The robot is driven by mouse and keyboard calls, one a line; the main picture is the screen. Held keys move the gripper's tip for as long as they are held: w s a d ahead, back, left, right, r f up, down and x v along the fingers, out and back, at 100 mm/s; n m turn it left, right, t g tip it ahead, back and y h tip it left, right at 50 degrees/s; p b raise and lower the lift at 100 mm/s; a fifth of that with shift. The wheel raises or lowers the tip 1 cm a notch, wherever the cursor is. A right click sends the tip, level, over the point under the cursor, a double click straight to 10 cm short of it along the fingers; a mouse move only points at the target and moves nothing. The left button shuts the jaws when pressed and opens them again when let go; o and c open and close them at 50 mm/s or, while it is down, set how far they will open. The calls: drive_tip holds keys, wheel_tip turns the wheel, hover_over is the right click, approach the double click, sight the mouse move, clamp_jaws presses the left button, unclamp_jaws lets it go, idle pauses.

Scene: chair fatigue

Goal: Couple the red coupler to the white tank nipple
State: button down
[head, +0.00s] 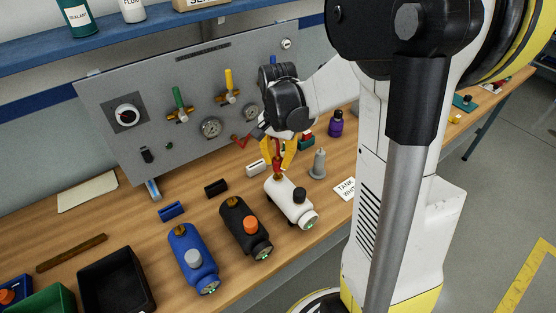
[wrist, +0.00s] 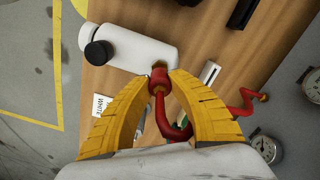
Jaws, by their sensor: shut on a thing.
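The white tank (head: 288,202) lies on the bench with its black cap toward the front; it also shows at the top of the wrist view (wrist: 138,50). Its brass nipple (wrist: 159,66) is at the end nearest my gripper. My gripper (head: 278,158) has its yellow fingers shut on the red coupler (wrist: 160,86), just above that nipple end. The coupler's end overlaps the nipple in the wrist view; I cannot tell whether they are touching or seated. A red hose (wrist: 178,130) trails from the coupler.
A black tank (head: 243,226) and a blue tank (head: 190,257) lie to the left of the white one. A grey panel (head: 190,90) with gauges and valves stands behind. A grey bottle (head: 319,163) and a white tank label (head: 345,188) are to the right.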

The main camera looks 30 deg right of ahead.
sight(278, 156)
drive_tip(key=shift+f+b, duration=0.85)
drive_tip(key=shift+f, duration=0.3)
drive_tip(key=c, duration=1.2)
unclamp_jaws()
drive_tip(key=shift+r, duration=0.1)
wheel_tip(278, 156, up, 12)
drive_tip(key=shift+a, duration=0.1)
drive_tip(key=s+a+f+n+t+b, duration=0.2)
drive_tip(key=s+a+n, duration=0.1)
drive_tip(key=a, duration=0.1)
drive_tip(key=s+a+f+n+t+b, duration=0.2)
drive_tip(key=s+a+n, duration=0.2)
drive_tip(key=a, duration=0.1)
drive_tip(key=s+a+f+n+t+b, duration=0.2)
drive_tip(key=s+a+n+t, duration=0.1)
drive_tip(key=a+n, duration=0.1)
drive_tip(key=shift+s+a+f+b, duration=0.15)
drive_tip(key=shift+s+f+b, duration=0.15)
drive_tip(key=shift+s+f, duration=0.1)
